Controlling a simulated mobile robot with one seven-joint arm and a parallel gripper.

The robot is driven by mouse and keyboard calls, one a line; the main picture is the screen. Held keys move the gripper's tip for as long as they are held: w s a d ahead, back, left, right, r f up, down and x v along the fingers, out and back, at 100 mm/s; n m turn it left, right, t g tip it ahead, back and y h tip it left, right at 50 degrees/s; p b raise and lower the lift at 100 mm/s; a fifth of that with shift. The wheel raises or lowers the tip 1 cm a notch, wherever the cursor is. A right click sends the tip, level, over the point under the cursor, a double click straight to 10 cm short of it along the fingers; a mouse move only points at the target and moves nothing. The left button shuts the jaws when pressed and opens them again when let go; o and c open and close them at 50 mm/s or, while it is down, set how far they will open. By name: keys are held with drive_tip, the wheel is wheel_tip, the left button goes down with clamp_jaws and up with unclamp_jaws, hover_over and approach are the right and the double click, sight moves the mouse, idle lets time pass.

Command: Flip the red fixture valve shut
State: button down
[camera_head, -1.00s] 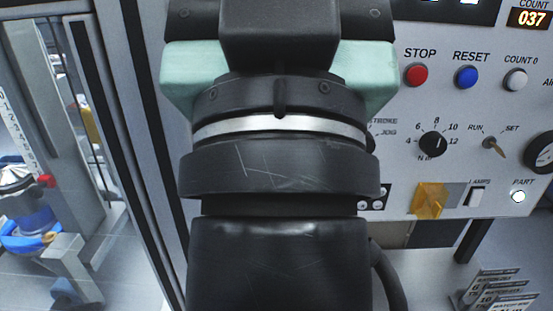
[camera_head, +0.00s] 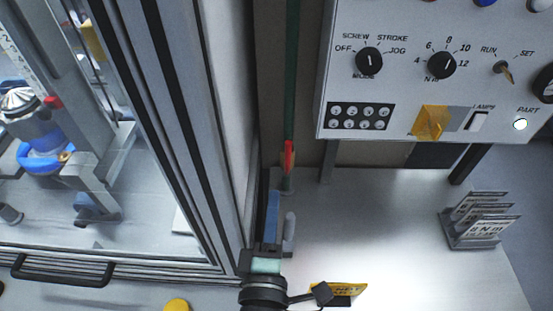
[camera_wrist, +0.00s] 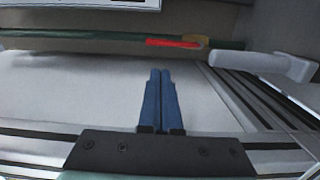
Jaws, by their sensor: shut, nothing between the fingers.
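The red valve lever (camera_head: 289,158) sits on a dark green vertical pipe (camera_head: 292,70), left of the control panel. The lever lies along the pipe. In the wrist view the red lever (camera_wrist: 172,43) runs along the green pipe near the top middle. My gripper (camera_head: 273,196) is below and slightly left of the lever in the head view. Its blue fingers (camera_wrist: 160,75) are together and empty, pointing toward the pipe with a gap between.
A grey handle-like bar (camera_head: 289,230) stands close right of my fingers. The framed glass enclosure (camera_head: 215,130) is close on the left. The control panel (camera_head: 400,80) is at upper right. A card rack (camera_head: 475,235) stands on the pale surface, otherwise largely clear.

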sight(288, 159)
drive_tip(key=shift+s+a+f, duration=0.1)
drive_tip(key=shift+s+f, duration=0.05)
drive_tip(key=shift+f, duration=0.1)
drive_tip(key=w+p, duration=0.2)
drive_tip(key=w, duration=0.8)
drive_tip(key=shift+d, duration=0.25)
drive_tip(key=shift+w, duration=0.15)
drive_tip(key=shift+d, duration=0.15)
drive_tip(key=shift+d+r+m, duration=0.15)
drive_tip(key=shift+m, duration=0.15)
